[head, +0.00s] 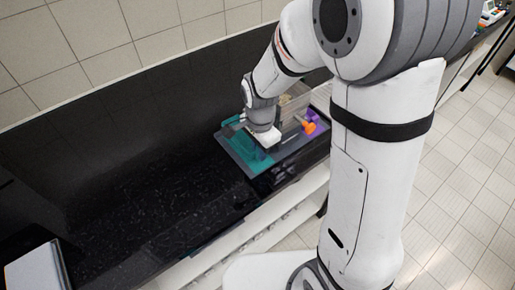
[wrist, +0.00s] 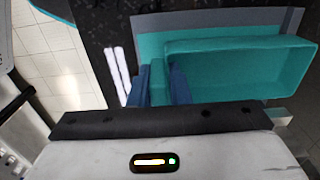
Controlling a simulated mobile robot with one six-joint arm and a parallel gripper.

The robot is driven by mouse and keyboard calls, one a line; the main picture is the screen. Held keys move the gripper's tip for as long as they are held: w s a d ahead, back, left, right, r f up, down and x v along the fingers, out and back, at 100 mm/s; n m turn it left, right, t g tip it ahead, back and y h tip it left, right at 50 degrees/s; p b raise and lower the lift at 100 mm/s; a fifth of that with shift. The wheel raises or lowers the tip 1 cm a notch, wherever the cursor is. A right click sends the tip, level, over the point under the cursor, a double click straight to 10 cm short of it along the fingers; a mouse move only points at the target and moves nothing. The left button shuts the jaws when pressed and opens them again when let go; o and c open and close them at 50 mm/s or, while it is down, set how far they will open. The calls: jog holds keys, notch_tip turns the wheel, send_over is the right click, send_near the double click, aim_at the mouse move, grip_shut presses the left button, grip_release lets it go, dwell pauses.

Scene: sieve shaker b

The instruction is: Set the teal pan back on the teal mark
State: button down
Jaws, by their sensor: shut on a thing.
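The teal pan (wrist: 245,68) shows in the wrist view as an open rectangular dish right of centre. My gripper (wrist: 162,82) is shut on a teal part at the pan's left side. The teal mark (wrist: 190,22) is a flat patch behind and left of the pan, partly covered by it. The pan appears over the mark; I cannot tell whether it touches the surface. In the head view my gripper (head: 266,143) points down over the teal area (head: 238,145), and my wrist hides part of the pan.
A grey board (head: 228,137) carries the teal area. Purple (head: 312,115) and orange (head: 308,127) items stand at its right, with a clear box-like thing behind. The dark speckled counter (head: 150,205) to the left is mostly bare. A grey-white flat object (head: 35,270) lies at far left.

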jog(key=shift+f+b, duration=0.35)
jog(key=shift+f, duration=0.2)
jog(key=c, duration=1.4)
grip_release()
jog(key=shift+o, duration=0.2)
jog(key=shift+r, duration=0.1)
notch_tip(320, 180, up, 13)
jog(key=s+d+r+n+t, duration=0.3)
jog(key=s+d+n, duration=0.8)
jog(key=s+d, duration=0.1)
jog(key=shift+s+p, duration=0.3)
